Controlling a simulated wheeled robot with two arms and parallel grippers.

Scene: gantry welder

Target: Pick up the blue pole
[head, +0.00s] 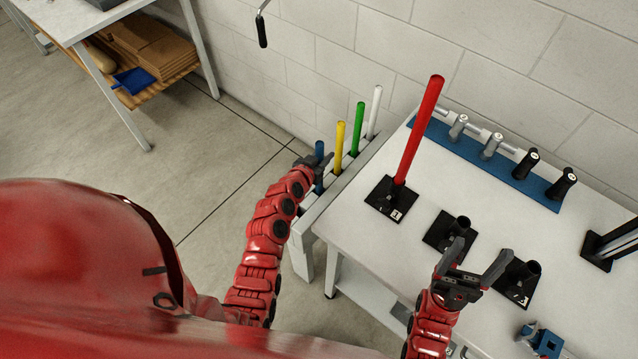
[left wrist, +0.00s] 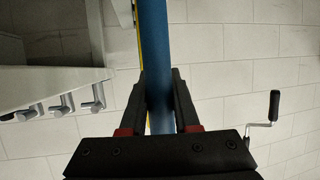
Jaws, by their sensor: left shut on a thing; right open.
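The blue pole (head: 319,152) stands upright at the near left end of a row of poles beside the table. My left gripper (head: 318,163) is shut on the blue pole; the pole also shows between its two fingers in the left wrist view (left wrist: 154,50). The gripper hides part of the pole in the head view, and I cannot tell whether its lower end is in the rack. My right gripper (head: 475,265) is open and empty above the near part of the table.
Yellow (head: 339,148), green (head: 356,130) and white (head: 374,112) poles stand in the rack (head: 323,203). On the white table (head: 375,255), a red pole (head: 419,130) stands in a black base (head: 390,199). Other black bases and a blue strip (head: 480,160) with handles occupy the table.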

